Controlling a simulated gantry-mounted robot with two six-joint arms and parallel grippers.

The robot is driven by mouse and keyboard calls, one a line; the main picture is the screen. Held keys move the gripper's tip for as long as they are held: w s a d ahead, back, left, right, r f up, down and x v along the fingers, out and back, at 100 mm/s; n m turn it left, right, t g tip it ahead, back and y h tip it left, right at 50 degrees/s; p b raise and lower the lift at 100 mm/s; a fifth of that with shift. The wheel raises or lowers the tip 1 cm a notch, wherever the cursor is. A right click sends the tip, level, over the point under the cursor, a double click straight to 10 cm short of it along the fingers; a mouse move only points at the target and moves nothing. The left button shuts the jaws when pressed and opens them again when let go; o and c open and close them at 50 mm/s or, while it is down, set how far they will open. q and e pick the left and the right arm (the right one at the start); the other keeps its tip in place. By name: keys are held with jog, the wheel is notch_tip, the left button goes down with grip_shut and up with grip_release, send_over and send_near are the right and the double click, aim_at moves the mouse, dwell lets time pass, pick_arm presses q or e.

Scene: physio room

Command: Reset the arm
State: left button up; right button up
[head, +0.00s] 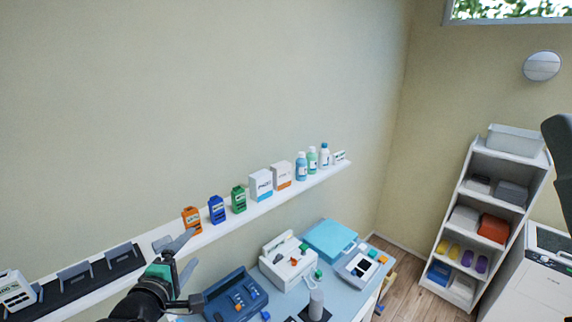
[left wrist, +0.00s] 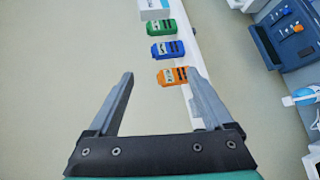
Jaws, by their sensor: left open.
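My left gripper (head: 183,256) is open and empty in the head view, in front of the wall shelf at the lower left. Its two fingers also show spread apart in the left wrist view (left wrist: 158,92). An orange device (head: 192,220) stands on the shelf just beyond the fingers; in the left wrist view the orange device (left wrist: 172,76) lies past the gap between the fingertips, apart from them. A dark arm part, possibly of my right arm, shows at the right edge of the head view; no right gripper is visible.
The wall shelf (head: 222,228) also holds a blue device (head: 216,209), a green device (head: 238,199), boxes and bottles. Below is a table with a blue case (head: 236,296) and a light blue box (head: 329,240). A white shelf unit (head: 465,180) stands right.

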pick_arm(q)
jog(key=s+d+r+m+t+h, duration=0.1)
jog(key=s+d+r+m+t, duration=0.25)
jog(key=r, duration=0.75)
jog(key=s+d+r+m+t+h, duration=0.1)
jog(key=s+d+r+m+t, duration=0.3)
jog(key=r, duration=0.7)
jog(key=s+a+r+m+t, duration=0.1)
jog(key=s+r+m+t, duration=0.1)
jog(key=s+r+m, duration=0.5)
jog(key=s+r+m+t, duration=0.25)
jog(key=s+r, duration=0.35)
jog(key=s, duration=0.5)
notch_tip(320, 180, down, 40)
jog(key=m+b, duration=0.1)
jog(key=b, duration=3.8)
jog(key=shift+w+a+m+y+b, duration=0.15)
jog(key=shift+w+m+y+b, duration=0.15)
